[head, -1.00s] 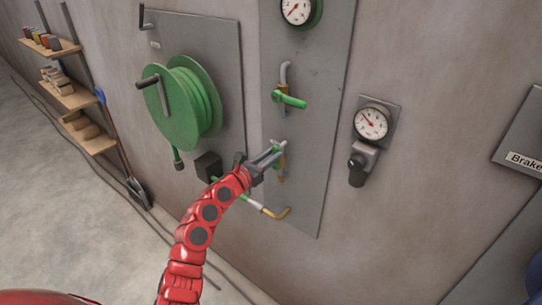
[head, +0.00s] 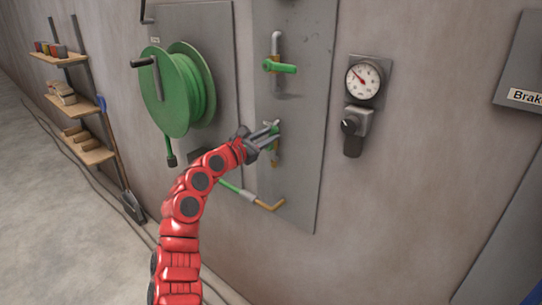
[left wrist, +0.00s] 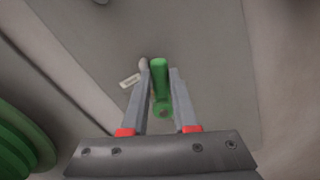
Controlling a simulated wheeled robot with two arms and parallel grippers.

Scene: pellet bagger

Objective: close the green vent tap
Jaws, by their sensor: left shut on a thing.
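My left gripper (head: 267,137) is shut on the green handle (head: 275,128) of the lower tap on the grey wall panel. In the left wrist view, this green handle (left wrist: 160,82) lies between the two fingers (left wrist: 160,98), lengthwise along them. The fingers hide much of this tap in the head view. A small label (left wrist: 130,80) beside the held handle is too blurred to read. My right gripper is not in view.
A green hose reel (head: 180,90) is mounted left of the taps. A gauge (head: 365,80) with a black knob below it is on the right.

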